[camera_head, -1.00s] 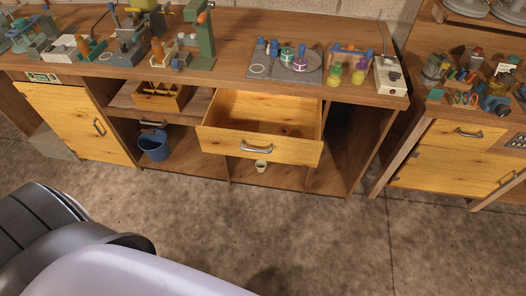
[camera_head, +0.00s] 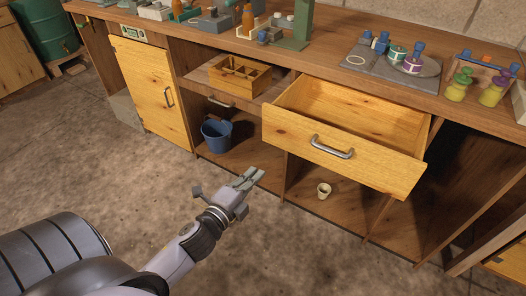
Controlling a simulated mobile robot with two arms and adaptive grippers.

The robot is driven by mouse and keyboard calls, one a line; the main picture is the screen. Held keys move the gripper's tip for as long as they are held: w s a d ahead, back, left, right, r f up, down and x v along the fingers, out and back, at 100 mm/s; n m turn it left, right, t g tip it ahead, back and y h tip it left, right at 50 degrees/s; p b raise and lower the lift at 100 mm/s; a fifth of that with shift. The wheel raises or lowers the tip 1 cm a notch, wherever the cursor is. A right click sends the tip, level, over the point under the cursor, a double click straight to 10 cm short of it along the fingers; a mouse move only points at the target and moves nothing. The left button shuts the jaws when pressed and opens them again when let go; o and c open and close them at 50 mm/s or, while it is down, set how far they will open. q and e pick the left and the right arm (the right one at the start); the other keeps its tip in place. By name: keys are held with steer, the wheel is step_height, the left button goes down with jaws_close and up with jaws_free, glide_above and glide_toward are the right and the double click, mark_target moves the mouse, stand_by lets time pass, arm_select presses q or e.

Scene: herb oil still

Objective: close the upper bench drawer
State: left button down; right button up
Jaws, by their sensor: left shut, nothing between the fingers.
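The upper bench drawer (camera_head: 300,143) is pulled out from under the bench top, right of the picture's middle. It is pale wood with a metal bar handle (camera_head: 331,148) on its front, and its inside looks empty. My left gripper (camera_head: 250,177) is shut and empty. In the picture it is below and left of the drawer front, apart from it. My right gripper is not in view.
The bench top (camera_head: 330,88) carries tools, a grey plate with spools and small bottles. Below are a wooden divided box (camera_head: 240,75), a blue bucket (camera_head: 216,136) and a small cup (camera_head: 324,190). A cabinet door (camera_head: 150,88) is at left. The floor in front is clear.

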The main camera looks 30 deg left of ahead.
arm_select(q)
step_height(320, 180, up, 3)
steer(key=m+t, duration=0.1)
glide_toward(284, 132)
steer(key=w, duration=0.6)
steer(key=shift+w, duration=0.25)
steer(key=shift+w+d, duration=0.1)
steer(key=shift+w, duration=0.25)
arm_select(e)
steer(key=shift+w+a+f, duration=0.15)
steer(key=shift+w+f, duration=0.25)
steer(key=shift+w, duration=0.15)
arm_select(q)
steer(key=shift+w, duration=0.1)
